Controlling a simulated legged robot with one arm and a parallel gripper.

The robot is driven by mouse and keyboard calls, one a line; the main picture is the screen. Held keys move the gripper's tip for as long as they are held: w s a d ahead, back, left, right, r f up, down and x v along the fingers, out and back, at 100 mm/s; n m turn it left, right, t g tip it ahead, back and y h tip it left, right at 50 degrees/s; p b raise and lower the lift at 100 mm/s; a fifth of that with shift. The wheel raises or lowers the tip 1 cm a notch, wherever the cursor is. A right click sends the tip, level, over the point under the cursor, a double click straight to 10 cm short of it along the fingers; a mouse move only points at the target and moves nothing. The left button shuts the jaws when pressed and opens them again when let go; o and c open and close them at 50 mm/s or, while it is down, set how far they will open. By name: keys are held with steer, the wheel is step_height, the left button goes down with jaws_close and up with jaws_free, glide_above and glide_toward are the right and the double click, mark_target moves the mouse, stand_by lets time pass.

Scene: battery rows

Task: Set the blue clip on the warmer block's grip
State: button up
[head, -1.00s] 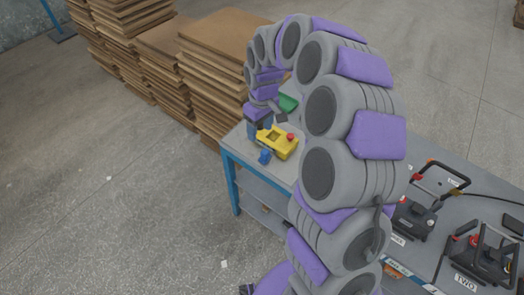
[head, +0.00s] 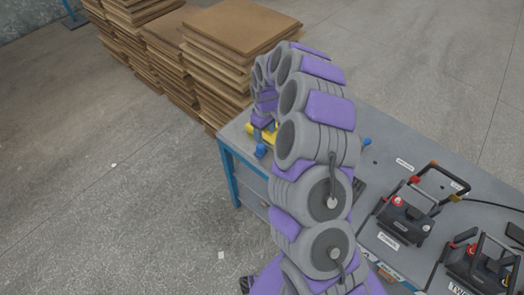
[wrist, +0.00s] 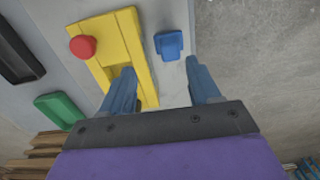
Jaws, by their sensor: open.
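The small blue clip (wrist: 169,44) lies on the grey table beside a yellow tool in the wrist view. It also shows at the table's near left corner in the head view (head: 261,150). My gripper (wrist: 160,67) is open, with its blue fingers apart and nothing between them. The clip lies just beyond the fingertips, and the left finger is over the yellow tool. Two black blocks with bar grips, the nearer (head: 465,262) and the farther (head: 403,226), stand on the right of the table. I cannot tell which is warmer.
The yellow tool (wrist: 114,50) has a red knob (wrist: 82,46). A green tray (wrist: 60,110) and a black item (wrist: 16,55) lie to its left. My arm hides the middle of the table in the head view. Board stacks (head: 225,65) stand behind the table.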

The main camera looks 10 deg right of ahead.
mark_target(262, 145)
step_height(262, 145, down, 3)
steer(key=shift+d+f, duration=0.1)
steer(key=a+f, duration=0.1)
steer(key=a+f+b, duration=0.1)
steer(key=a, duration=0.1)
steer(key=shift+s+a+f, duration=0.1)
steer(key=shift+a+f, duration=0.1)
steer(key=shift+f, duration=0.15)
steer(key=d+f+b, duration=0.1)
steer(key=d+f, duration=0.1)
steer(key=shift+d+f, duration=0.1)
steer(key=shift+f, duration=0.3)
steer(key=shift+d+r, duration=0.1)
steer(key=shift+d, duration=0.2)
steer(key=shift+a, duration=0.9)
steer(key=c, duration=0.4)
steer(key=shift+a, duration=0.2)
steer(key=c, duration=0.3)
steer(key=shift+d, duration=0.85)
steer(key=c, duration=0.4)
